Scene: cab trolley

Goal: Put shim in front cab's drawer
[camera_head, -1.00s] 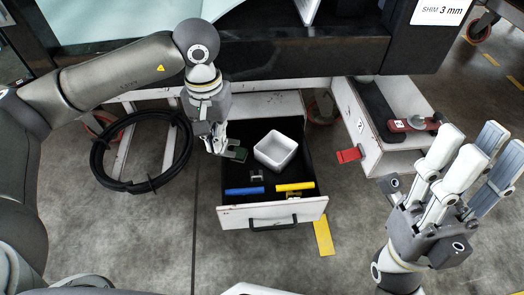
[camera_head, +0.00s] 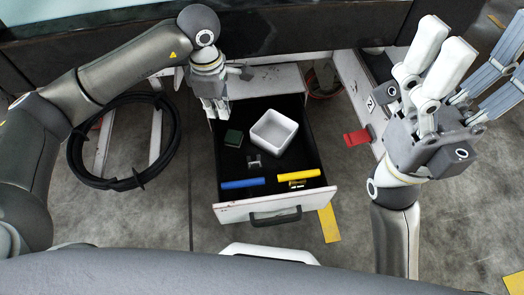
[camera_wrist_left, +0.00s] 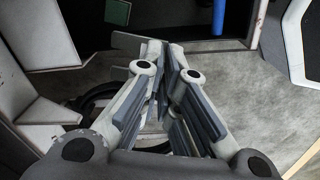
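The shim (camera_head: 233,138) is a small dark green square piece in the open drawer (camera_head: 318,201), towards its back left. It also shows at the top of the left wrist view (camera_wrist_left: 117,12). My left gripper (camera_head: 219,112) is above the drawer's back left side, apart from the shim and empty. In the left wrist view its fingers (camera_wrist_left: 162,48) are close together with a narrow gap between them.
The open drawer also holds a white square bin (camera_head: 274,132), a blue bar (camera_head: 242,183), a yellow bar (camera_head: 299,175) and small metal pieces. A black hose coil (camera_head: 76,158) lies left of it. A red tab (camera_head: 358,137) is at the right.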

